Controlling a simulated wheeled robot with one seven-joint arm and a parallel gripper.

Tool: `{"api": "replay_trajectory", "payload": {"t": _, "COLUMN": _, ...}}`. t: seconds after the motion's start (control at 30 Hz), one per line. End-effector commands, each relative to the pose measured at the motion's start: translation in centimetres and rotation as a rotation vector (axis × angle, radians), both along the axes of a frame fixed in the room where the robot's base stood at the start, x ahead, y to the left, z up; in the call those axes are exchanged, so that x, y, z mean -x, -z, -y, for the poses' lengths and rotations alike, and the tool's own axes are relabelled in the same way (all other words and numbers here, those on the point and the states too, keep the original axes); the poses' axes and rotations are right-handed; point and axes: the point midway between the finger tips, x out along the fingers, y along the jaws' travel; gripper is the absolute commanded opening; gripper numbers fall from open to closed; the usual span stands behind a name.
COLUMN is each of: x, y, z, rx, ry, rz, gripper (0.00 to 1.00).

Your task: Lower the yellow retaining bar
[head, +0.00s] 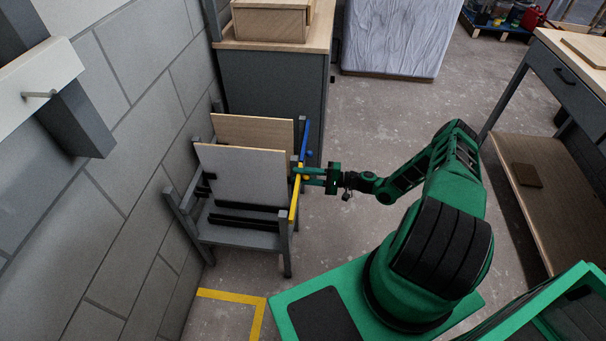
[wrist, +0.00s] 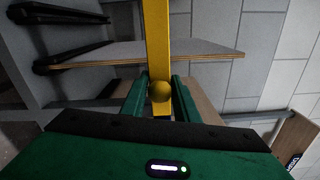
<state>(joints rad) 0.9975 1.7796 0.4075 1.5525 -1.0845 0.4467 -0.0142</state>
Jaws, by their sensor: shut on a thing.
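The yellow retaining bar (head: 294,207) is at the right side of the rack, in front of the edge of a pale grey panel (head: 245,175). I cannot tell its exact tilt from the head view. In the wrist view the bar (wrist: 157,40) runs up the middle of the picture, with a round yellow knob (wrist: 159,92) near its lower end. My gripper (head: 298,176) reaches in from the right and is shut on the bar at the knob. In the wrist view its green fingers (wrist: 160,84) lie on both sides of the knob.
The grey rack (head: 240,236) stands by the block wall and also holds a wooden panel (head: 250,129). A blue bar (head: 306,138) is behind the yellow one. A cabinet (head: 270,95) stands beyond. Open floor (head: 350,140) lies to the right.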

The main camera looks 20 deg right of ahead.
Motion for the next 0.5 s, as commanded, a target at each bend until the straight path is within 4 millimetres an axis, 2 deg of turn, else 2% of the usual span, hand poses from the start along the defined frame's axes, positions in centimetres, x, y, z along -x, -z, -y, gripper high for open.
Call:
{"api": "replay_trajectory", "payload": {"t": 0.33, "x": -0.06, "y": 0.47, "z": -0.28, "rx": 0.001, "ry": 0.001, "rz": -0.014, "gripper": 0.0}}
{"api": "replay_trajectory", "payload": {"t": 0.37, "x": -0.05, "y": 0.5, "z": -0.29, "rx": 0.002, "ry": 0.001, "rz": -0.014, "gripper": 0.3}}
{"api": "replay_trajectory", "payload": {"t": 0.4, "x": -0.04, "y": 0.52, "z": -0.29, "rx": 0.002, "ry": 0.001, "rz": -0.014, "gripper": 0.39}}
{"api": "replay_trajectory", "payload": {"t": 0.5, "x": 0.02, "y": 0.46, "z": -0.29, "rx": 0.002, "ry": -0.001, "rz": -0.013, "gripper": 0.42}}
